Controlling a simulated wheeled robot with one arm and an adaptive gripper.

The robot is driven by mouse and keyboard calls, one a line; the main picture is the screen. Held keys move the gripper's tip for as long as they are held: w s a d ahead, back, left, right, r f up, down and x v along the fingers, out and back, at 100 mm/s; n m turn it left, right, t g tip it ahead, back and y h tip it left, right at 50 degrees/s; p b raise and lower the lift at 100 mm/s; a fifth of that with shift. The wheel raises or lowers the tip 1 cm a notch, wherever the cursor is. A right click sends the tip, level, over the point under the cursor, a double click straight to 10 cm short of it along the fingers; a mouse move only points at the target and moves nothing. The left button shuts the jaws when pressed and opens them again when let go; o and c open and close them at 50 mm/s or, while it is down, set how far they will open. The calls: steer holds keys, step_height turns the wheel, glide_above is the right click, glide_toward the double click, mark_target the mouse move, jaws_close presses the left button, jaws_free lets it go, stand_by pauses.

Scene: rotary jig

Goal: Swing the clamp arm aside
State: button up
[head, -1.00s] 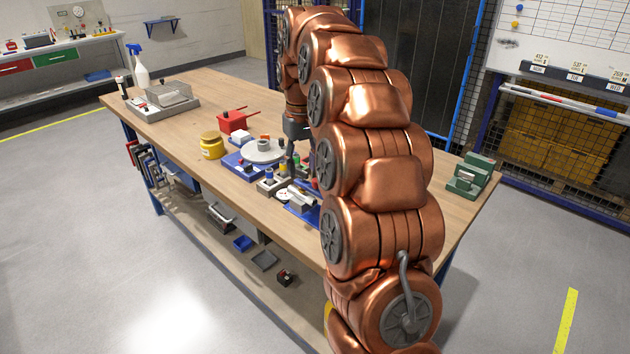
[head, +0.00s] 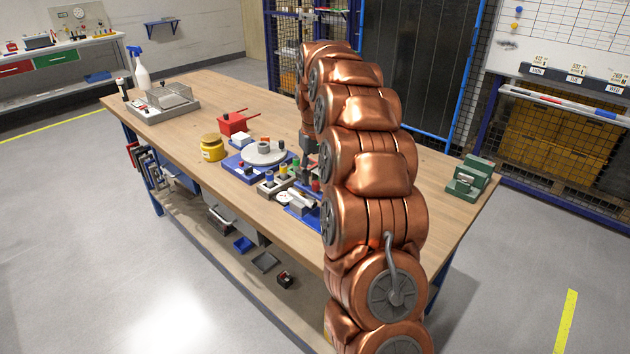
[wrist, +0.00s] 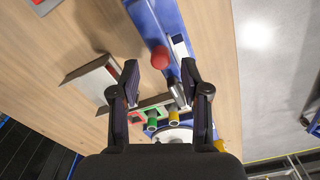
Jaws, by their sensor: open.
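In the wrist view my gripper (wrist: 160,72) is open and empty, its two fingers apart above the bench. A red ball knob (wrist: 160,57) shows between and just beyond the fingertips, beside a blue fixture (wrist: 150,20). I cannot tell whether the knob belongs to the clamp arm, and I cannot make out the clamp arm surely. The rotary jig (head: 238,166) has a blue base and a round grey disc (head: 263,151) with a grey ring on it. Part of the disc shows low in the wrist view (wrist: 172,134). In the head view my arm hides most of my gripper.
A block with coloured cylinders (head: 270,187) stands in front of the jig. A yellow jar (head: 212,148) and red box (head: 233,123) are at its left. A green device (head: 469,177) stands at the bench's right end. Bare wood lies left of the jar.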

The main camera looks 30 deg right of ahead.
mark_target(315, 182)
steer(key=shift+f, duration=1.5)
jaws_close()
